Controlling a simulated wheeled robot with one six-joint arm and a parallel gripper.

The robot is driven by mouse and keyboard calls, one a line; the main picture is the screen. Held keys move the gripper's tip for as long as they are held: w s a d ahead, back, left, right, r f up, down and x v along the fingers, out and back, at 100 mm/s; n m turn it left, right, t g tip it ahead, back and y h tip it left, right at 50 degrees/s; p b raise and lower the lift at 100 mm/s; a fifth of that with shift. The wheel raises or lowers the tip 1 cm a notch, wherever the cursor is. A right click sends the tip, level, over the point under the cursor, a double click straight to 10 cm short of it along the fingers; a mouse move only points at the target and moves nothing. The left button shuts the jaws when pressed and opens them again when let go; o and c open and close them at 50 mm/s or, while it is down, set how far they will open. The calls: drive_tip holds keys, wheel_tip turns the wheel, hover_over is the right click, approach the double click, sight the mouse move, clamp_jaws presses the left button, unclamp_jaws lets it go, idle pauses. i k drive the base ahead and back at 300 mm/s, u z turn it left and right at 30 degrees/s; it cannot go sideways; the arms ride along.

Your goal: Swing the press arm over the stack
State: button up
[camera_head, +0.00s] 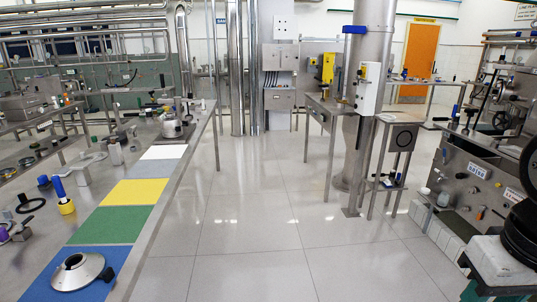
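A steel conical disc (77,271) with a central hole lies on the blue mat (106,258) at the front of the left bench. A round steel vessel (171,126) stands at the far end of that bench, with small upright parts at it. I cannot tell whether these include the press arm, nor whether the vessel holds the stack. Both are too small to make out. My gripper is not in view.
The tiled floor (265,235) is clear in the middle.

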sight(177, 100)
drive_tip(key=z, duration=0.1)
drive_tip(key=i, duration=2)
drive_tip(key=u, duration=0.35)
drive_tip(key=i, duration=1.9)
drive_tip(key=u, duration=0.85)
drive_tip(key=i, duration=1.6)
drive_tip(key=u, duration=0.45)
